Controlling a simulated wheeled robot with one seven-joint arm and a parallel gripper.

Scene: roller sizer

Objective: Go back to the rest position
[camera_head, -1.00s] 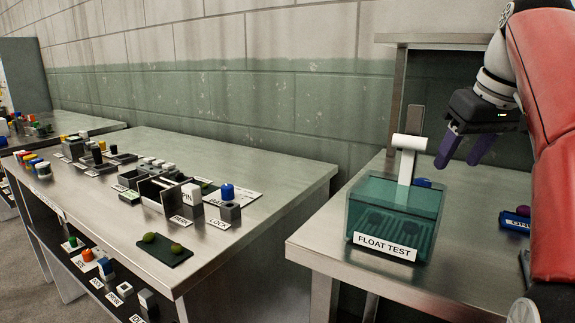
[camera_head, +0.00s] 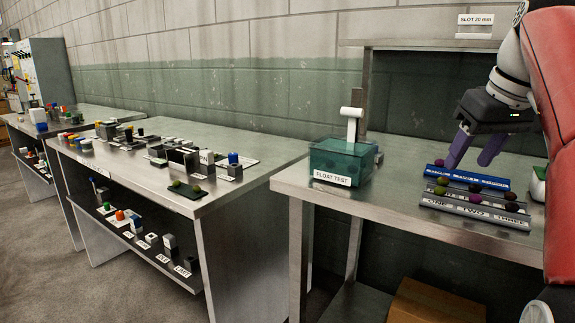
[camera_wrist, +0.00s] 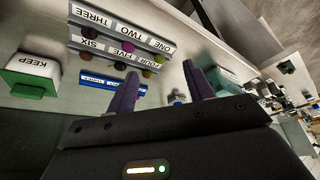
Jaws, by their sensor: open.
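My gripper (camera_head: 472,148) hangs at the right, with its two purple fingers apart and nothing between them. It is above the right-hand metal table (camera_head: 390,205), near the blue rack. In the wrist view my gripper (camera_wrist: 160,92) also shows its fingers spread and empty. The arm comes in from the right edge and is bent, with the fingers pointing down to the left.
The green tank labelled FLOAT TEST (camera_head: 340,160) stands left of my gripper. A blue rack (camera_head: 467,178) and grey numbered racks (camera_head: 475,207) hold dark and coloured balls. A box labelled KEEP (camera_wrist: 32,75) is beside them. A shelf (camera_head: 420,43) overhangs behind.

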